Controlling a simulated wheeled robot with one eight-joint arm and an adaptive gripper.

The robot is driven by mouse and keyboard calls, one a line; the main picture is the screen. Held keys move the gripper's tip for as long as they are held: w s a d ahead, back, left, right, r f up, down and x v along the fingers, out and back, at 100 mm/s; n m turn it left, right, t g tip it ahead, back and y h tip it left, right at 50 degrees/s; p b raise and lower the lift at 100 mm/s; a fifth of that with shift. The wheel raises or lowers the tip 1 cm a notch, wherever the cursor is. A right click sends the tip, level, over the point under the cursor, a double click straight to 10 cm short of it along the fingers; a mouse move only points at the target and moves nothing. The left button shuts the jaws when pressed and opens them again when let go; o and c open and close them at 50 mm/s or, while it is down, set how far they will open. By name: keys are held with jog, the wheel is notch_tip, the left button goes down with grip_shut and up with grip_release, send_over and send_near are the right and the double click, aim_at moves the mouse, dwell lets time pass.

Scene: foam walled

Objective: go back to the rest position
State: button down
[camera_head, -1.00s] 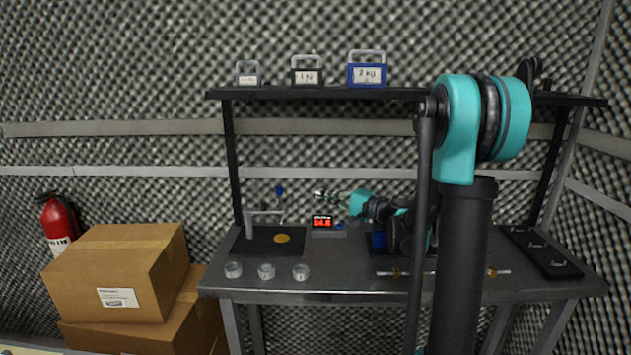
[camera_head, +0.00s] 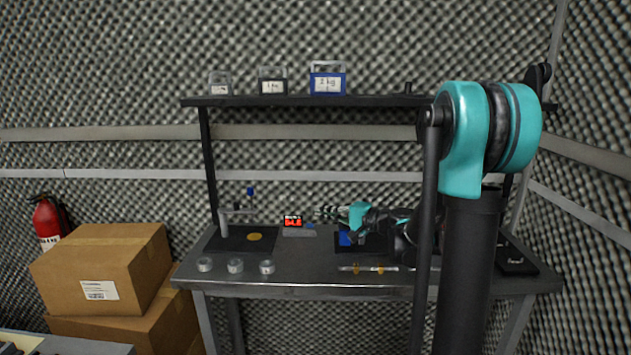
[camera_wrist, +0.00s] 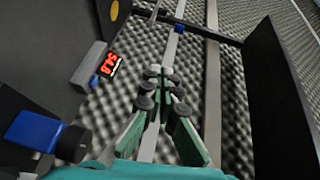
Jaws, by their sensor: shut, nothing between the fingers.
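My gripper (camera_head: 318,211) is above the back of the metal table (camera_head: 310,283), just right of the red-lit display (camera_head: 292,220). It points left in the head view and is empty. In the wrist view my gripper's fingertips (camera_wrist: 160,72) are together with nothing between them. The display also shows in the wrist view (camera_wrist: 109,64), left of the fingers and apart from them. My upper arm hides part of the table's right side.
A blue object (camera_head: 345,238) is on a dark pad below my forearm. A stand (camera_head: 223,222), several small metal rings (camera_head: 235,266) and a rod (camera_head: 370,268) are on the table. A shelf (camera_head: 300,101) holding weights spans above. Boxes (camera_head: 100,265) stand left.

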jog(key=s+d+f+n+g+h, duration=0.35)
jog(key=s+f+h, duration=0.35)
jog(key=s+f, duration=0.7)
jog(key=s+d+f+n+h, duration=0.1)
jog(key=s+d+f+h, duration=0.2)
jog(key=s+d, duration=0.3)
jog(key=s+d+f+n+g+h, duration=0.1)
jog(key=s+d+f+h, duration=0.2)
jog(key=s+d, duration=0.4)
jog(key=shift+s+h, duration=0.6)
jog(key=shift+h, duration=0.2)
jog(key=c, duration=2.3)
grip_release()
